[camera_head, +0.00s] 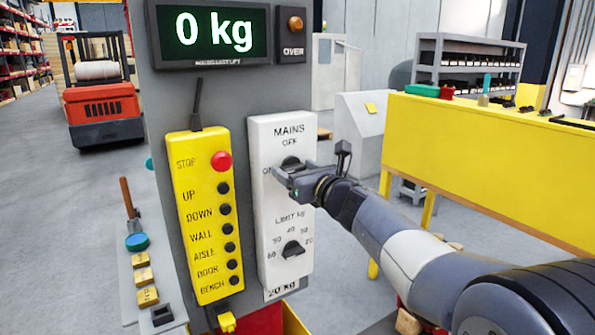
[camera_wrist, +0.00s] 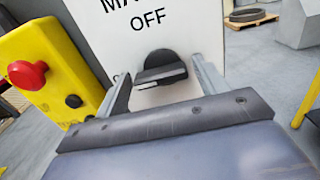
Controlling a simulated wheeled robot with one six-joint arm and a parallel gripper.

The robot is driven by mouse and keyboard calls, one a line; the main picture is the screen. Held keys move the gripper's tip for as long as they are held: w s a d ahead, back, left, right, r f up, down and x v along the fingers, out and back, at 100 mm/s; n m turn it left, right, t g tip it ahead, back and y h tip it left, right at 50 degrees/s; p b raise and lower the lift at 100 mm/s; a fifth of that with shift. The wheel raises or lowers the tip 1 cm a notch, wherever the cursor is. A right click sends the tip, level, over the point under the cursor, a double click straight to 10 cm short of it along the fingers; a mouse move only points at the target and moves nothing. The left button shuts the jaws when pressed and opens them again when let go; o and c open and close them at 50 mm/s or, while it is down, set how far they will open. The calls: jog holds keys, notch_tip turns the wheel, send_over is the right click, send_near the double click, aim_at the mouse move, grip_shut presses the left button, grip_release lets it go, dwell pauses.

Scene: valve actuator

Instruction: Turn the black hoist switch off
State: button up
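The black MAINS switch (camera_head: 291,162) is a rotary knob on the white panel (camera_head: 268,215). OFF is printed above it and ON to its left. In the wrist view the knob (camera_wrist: 160,66) has its grip bar lying roughly sideways, not pointing up at OFF. My gripper (camera_head: 284,177) is at the panel and partly covers the knob and the ON label. In the wrist view its two fingers (camera_wrist: 160,84) are apart, one on each side of the knob, with gaps visible. Whether the fingertips touch the panel cannot be told.
A second black knob, LIMIT KG (camera_head: 292,249), sits lower on the panel. A yellow pendant with a red STOP button (camera_head: 221,161) is close on the left. A display (camera_head: 212,32) reads 0 kg above. A yellow bench (camera_head: 480,150) stands right.

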jog(key=c, duration=0.8)
jog(key=shift+m, duration=0.3)
jog(key=m, duration=0.4)
jog(key=shift+d+r+p, duration=0.1)
jog(key=shift+p, duration=0.3)
jog(key=m+p, duration=0.1)
jog(key=m, duration=0.3)
jog(key=shift+r+m, duration=0.1)
jog(key=shift+m, duration=0.3)
jog(key=m+p, duration=0.2)
jog(key=m, duration=0.2)
jog(key=shift+w+d+m, duration=0.1)
jog(key=shift+m, duration=0.2)
jog(key=shift+m+p, duration=0.7)
jog(key=shift+m, duration=1.1)
